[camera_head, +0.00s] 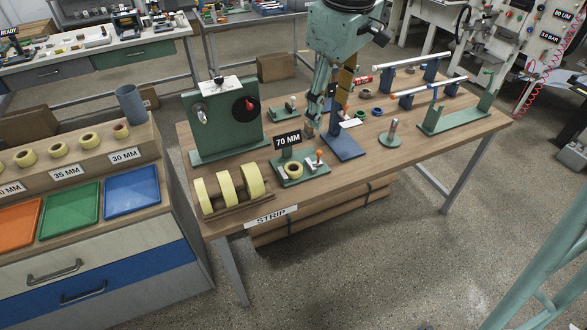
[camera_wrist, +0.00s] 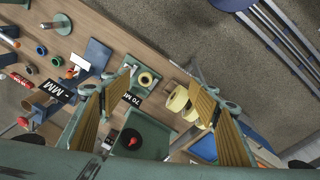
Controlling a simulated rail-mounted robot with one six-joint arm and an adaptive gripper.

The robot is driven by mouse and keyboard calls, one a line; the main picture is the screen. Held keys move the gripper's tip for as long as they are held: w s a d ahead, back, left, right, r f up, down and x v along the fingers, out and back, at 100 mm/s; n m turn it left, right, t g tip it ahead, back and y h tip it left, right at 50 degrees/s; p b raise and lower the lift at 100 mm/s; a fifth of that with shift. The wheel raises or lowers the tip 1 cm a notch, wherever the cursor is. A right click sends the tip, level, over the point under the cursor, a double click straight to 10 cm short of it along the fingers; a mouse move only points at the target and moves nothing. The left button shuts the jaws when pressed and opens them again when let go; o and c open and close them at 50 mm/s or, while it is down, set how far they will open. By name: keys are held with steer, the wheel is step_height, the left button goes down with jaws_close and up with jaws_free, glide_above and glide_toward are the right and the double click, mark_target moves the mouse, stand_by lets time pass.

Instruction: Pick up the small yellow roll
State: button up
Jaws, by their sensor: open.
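In the wrist view the roll (camera_wrist: 146,79) shows between and beyond the fingers. My gripper (camera_head: 327,120) is open and empty, above the table behind the 70 MM sign. In the wrist view my gripper (camera_wrist: 160,86) has its two padded fingers wide apart. Several other yellow rolls (camera_head: 58,149) lie on the shelf at the left, by the 35 MM and 30 MM labels.
Larger yellow rolls (camera_head: 228,188) stand in a wooden holder at the table's front left. A green machine (camera_head: 228,122) with a red knob stands behind them. A blue stand (camera_head: 348,147) and a green post stand (camera_head: 391,136) are to the right. The floor in front is clear.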

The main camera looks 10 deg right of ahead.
steer(key=w+a+f+n+g+p, duration=0.1)
steer(key=w+a+f+n+p, duration=0.25)
steer(key=w+f, duration=0.8)
steer(key=n+g+p, duration=0.1)
steer(key=n+p, duration=0.3)
steer(key=n, duration=0.1)
glide_above(293, 167)
steer(key=s, duration=0.2)
step_height(293, 167, down, 14)
steer(key=shift+f, duration=0.2)
steer(key=shift+w+a, duration=0.1)
steer(key=shift+f+p, duration=0.75)
steer(key=shift+f, duration=3.5)
steer(key=shift+f, duration=0.1)
steer(key=shift+f+p, duration=0.7)
steer(key=shift+f, duration=1.8)
